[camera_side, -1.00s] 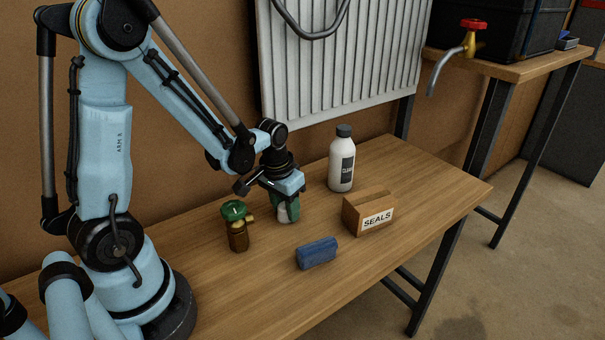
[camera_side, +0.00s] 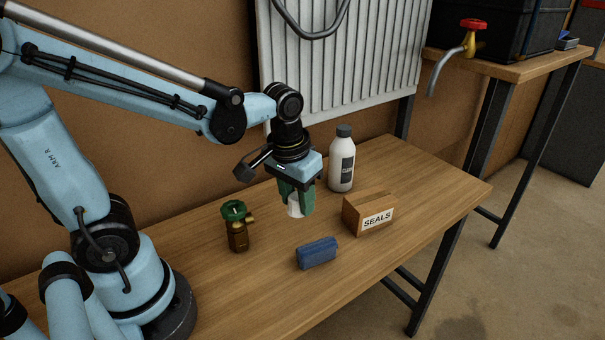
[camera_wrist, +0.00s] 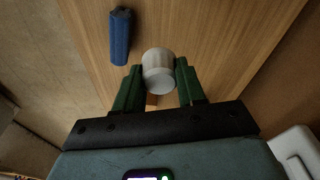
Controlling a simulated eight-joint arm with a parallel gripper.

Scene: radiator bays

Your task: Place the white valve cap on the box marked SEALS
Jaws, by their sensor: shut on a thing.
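The white valve cap (camera_side: 295,207) is between the green fingers of my gripper (camera_side: 297,205) in the side view, above the bench. The wrist view shows the white cap (camera_wrist: 158,71) between the two green fingertips (camera_wrist: 158,75). My gripper is shut on it. The cardboard box marked SEALS (camera_side: 368,214) stands on the bench to the right of my gripper, its label facing the camera. Its top looks closed and empty. The cap is apart from the box.
A blue block (camera_side: 317,253) lies in front of the gripper and also shows in the wrist view (camera_wrist: 120,37). A white bottle (camera_side: 341,162) stands behind the box. The bench (camera_side: 425,190) is clear right of the box.

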